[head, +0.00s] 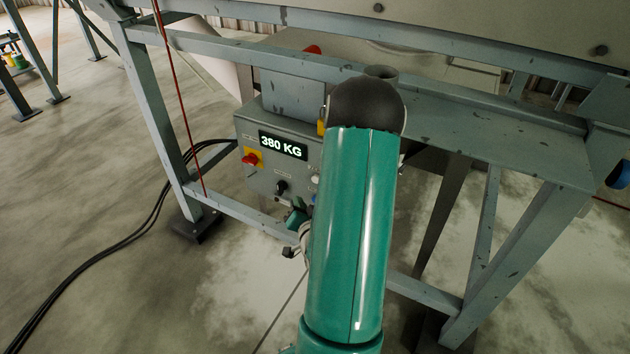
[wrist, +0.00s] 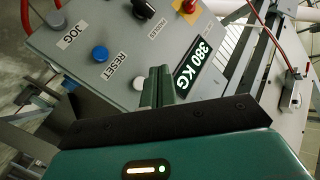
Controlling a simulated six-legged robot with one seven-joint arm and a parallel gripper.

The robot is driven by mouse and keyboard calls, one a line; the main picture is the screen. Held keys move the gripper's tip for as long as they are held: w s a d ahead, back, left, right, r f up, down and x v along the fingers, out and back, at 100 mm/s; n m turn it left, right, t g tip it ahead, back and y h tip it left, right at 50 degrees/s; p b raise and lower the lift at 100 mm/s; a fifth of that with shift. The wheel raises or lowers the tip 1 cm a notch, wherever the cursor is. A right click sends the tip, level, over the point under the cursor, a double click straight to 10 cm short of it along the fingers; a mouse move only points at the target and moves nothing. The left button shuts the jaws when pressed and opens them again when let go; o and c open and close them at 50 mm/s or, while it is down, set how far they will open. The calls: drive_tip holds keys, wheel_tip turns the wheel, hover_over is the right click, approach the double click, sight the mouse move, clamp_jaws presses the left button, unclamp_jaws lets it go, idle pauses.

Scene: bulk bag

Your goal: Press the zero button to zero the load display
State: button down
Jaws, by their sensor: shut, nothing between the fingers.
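The load display (head: 283,146) on the grey control box reads 380 KG; it also shows tilted in the wrist view (wrist: 194,68). My gripper (wrist: 157,86) is shut and empty, its fingertips over the panel in the wrist view. A white button (wrist: 137,83) sits just left of the fingers, partly hidden; I cannot tell whether they touch. No zero label is readable. A blue button (wrist: 100,53) lies further left, near the labels JOG and RESET. In the head view my arm hides the right part of the panel; a bit of my gripper (head: 295,217) shows low by the box.
The panel also carries a black knob (wrist: 143,9) and a red switch on yellow (head: 250,160). The box hangs within a grey steel frame (head: 158,120), with a crossbeam below. Black cables (head: 135,243) run over the floor at left. A red cord hangs at left.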

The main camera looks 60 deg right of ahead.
drive_tip(key=d, duration=0.6)
drive_tip(key=shift+w+d, duration=0.3)
drive_tip(key=shift+d, duration=0.05)
drive_tip(key=shift+d, duration=0.1)
idle(1.6)
drive_tip(key=shift+d, duration=0.3)
drive_tip(key=shift+w+d, duration=0.1)
drive_tip(key=shift+d, duration=0.4)
idle(0.7)
idle(0.3)
drive_tip(key=shift+a, duration=0.9)
drive_tip(key=shift+s+a, duration=0.2)
drive_tip(key=shift+a, duration=1.05)
drive_tip(key=shift+s+a, duration=0.15)
drive_tip(key=shift+a, duration=1.1)
